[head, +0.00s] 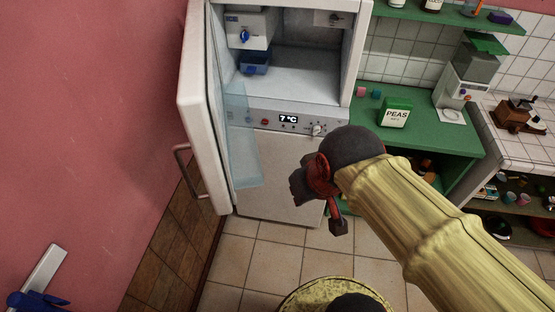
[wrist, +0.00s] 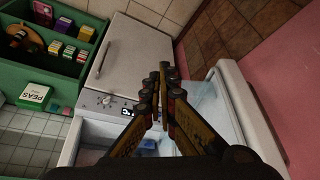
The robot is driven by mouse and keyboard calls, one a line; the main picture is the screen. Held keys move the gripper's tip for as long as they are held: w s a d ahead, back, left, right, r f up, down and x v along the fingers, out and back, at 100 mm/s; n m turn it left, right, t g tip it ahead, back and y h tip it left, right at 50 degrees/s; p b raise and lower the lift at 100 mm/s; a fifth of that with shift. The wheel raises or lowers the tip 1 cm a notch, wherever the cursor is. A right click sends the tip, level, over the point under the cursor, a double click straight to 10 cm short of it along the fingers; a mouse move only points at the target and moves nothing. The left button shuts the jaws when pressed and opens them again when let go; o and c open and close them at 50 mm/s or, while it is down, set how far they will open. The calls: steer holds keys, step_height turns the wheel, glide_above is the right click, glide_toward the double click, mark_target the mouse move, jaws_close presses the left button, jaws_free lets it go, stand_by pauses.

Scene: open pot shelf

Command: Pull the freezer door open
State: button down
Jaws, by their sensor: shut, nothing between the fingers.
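The fridge-freezer stands against the back wall. Its upper door (head: 200,110) is swung wide open to the left, with a dark bar handle (head: 185,170) on its outer side; the door also shows in the wrist view (wrist: 243,110). The lower door (head: 275,165), which looks like the freezer door, is shut below the display panel. It shows in the wrist view (wrist: 133,60) with a thin dark handle (wrist: 103,60) along one side. My gripper (head: 322,205) is in front of the lower door in the head view. In the wrist view, its fingers (wrist: 161,76) are together and empty, with no visible contact.
A green shelf unit (head: 440,133) with a PEAS box (head: 395,113) stands right of the appliance. A pink wall (head: 90,120) is on the left, near the open upper door. Tiled floor (head: 270,262) in front is clear. The upper compartment holds a blue bin (head: 254,64).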

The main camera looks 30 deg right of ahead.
steer(key=w+d+f+m+g+y+p, duration=0.1)
steer(key=w+d+m+g+y+p, duration=0.15)
steer(key=d+m+p, duration=0.35)
steer(key=w+d+f+m+g+y+p, duration=0.1)
steer(key=d+m+g+y+p, duration=0.15)
steer(key=d+m+p, duration=0.4)
steer(key=w+m+t+y+p, duration=0.2)
steer(key=w+m+y+p, duration=0.15)
steer(key=w+m, duration=0.4)
steer(key=w+a+f, duration=0.3)
steer(key=a+f, duration=0.3)
steer(key=a, duration=0.5)
steer(key=shift+w+a+y+p, duration=0.15)
steer(key=shift+a+y+p, duration=0.05)
steer(key=shift+y+p, duration=0.2)
steer(key=shift+a, duration=0.1)
